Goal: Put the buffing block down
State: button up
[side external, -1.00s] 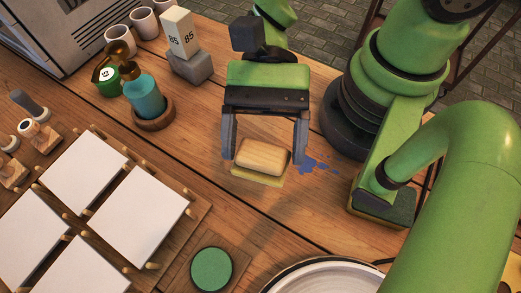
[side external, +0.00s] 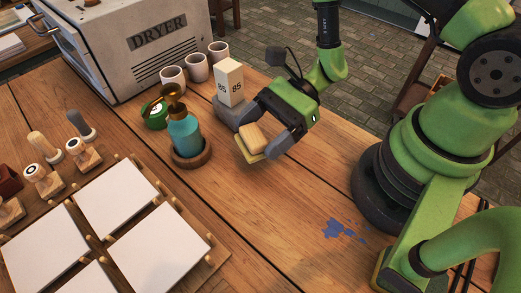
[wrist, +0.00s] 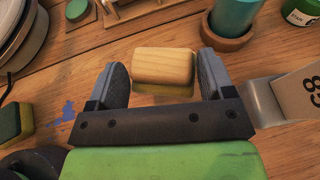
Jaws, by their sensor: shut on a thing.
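The buffing block (side external: 252,136), a pale wooden block with a yellowish pad beneath, is between the fingers of my gripper (side external: 255,143) in the side external view. My gripper is shut on it. In the wrist view the block (wrist: 163,66) lies between the two grey fingers. It is held over the bare wood, near a grey block stand. I cannot tell whether the pad touches the table.
A teal bottle (side external: 184,136) in a wooden ring stands to the left. A blue paint stain (side external: 341,229) marks the table.

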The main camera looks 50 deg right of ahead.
jog(key=shift+f, duration=2.65)
jog(key=shift+f, duration=0.1)
jog(key=o, duration=1)
